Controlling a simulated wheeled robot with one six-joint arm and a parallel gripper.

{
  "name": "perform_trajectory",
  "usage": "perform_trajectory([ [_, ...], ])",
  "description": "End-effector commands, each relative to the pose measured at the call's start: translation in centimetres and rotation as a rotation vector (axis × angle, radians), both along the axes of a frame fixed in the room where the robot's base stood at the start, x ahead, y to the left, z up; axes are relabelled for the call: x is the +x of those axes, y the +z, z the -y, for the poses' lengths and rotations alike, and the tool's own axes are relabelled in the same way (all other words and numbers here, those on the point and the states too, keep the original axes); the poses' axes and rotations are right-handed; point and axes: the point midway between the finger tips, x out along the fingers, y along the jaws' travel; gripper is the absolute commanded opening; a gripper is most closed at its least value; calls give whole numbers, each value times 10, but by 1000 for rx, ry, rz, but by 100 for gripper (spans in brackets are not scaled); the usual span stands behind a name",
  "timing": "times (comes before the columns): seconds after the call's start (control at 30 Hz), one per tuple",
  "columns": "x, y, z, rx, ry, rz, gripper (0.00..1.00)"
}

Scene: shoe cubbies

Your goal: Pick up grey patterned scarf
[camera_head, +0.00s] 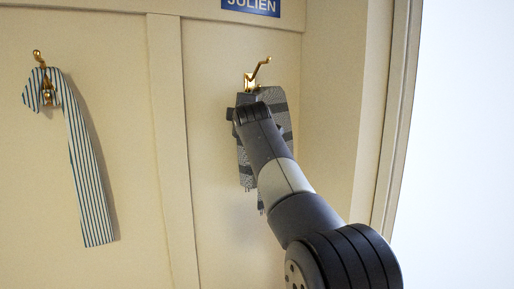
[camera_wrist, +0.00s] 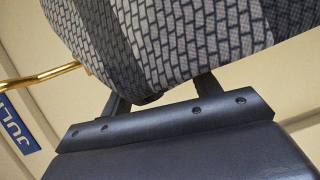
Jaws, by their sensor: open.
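The grey patterned scarf (camera_head: 272,98) hangs from a gold hook (camera_head: 250,80) under the blue JULIEN sign, in the right bay of the wall. Its dark and light brick-like pattern fills the upper part of the wrist view (camera_wrist: 170,35), very close to the camera. My gripper (camera_wrist: 165,90) is open and right at the scarf, with its fingers reaching up behind or into the cloth. The fingertips are hidden by the scarf. In the head view my arm covers the middle of the scarf, and I cannot tell whether the fingers touch it.
A blue and white striped scarf (camera_head: 88,165) hangs on another gold hook (camera_head: 38,58) in the left bay. A vertical wooden divider (camera_head: 172,140) stands between the bays. A side panel (camera_head: 335,110) closes the right bay. The blue sign (camera_head: 250,6) is above the hook.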

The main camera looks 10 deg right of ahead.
Motion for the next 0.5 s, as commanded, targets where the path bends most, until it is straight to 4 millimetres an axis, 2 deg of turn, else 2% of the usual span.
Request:
perform_trajectory([
  [0.13,12,1,0,0,0,1,59],
  [0.4,14,-1,0,0,0,1,59],
  [0.5,14,-1,0,0,0,1,52],
])
